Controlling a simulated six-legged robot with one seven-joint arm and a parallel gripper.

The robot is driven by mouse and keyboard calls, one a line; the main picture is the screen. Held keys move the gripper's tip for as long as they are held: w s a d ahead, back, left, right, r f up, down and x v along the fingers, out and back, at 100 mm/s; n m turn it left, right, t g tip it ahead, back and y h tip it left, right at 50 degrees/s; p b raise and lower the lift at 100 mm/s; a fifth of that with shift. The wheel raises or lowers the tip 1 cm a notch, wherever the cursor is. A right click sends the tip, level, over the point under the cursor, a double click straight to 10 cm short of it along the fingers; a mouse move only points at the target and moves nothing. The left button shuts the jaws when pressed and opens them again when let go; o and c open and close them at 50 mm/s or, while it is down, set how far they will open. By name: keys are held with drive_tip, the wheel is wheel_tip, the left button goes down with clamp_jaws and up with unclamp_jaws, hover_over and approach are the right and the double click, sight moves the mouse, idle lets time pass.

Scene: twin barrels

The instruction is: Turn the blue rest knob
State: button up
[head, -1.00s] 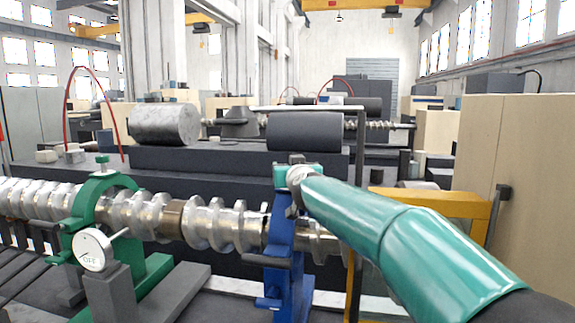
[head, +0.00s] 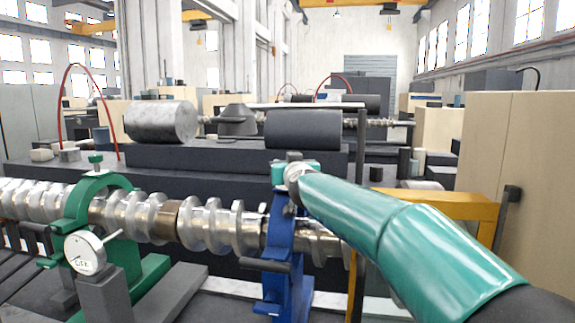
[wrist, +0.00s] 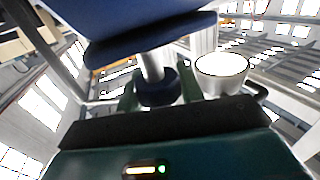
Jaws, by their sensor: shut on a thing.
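In the wrist view, a dark blue round knob (wrist: 158,90) on a short metal shaft sits below the blue body of the rest (wrist: 150,30). My gripper's (wrist: 158,97) green fingers are on both sides of the knob and shut on it. The knob is hidden in the head view.
A yellow frame (head: 440,207) is at right. Dark and grey cylinders (head: 303,130) lie behind.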

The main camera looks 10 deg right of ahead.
drive_tip(key=shift+c, duration=1.3)
drive_tip(key=shift+r, duration=0.1)
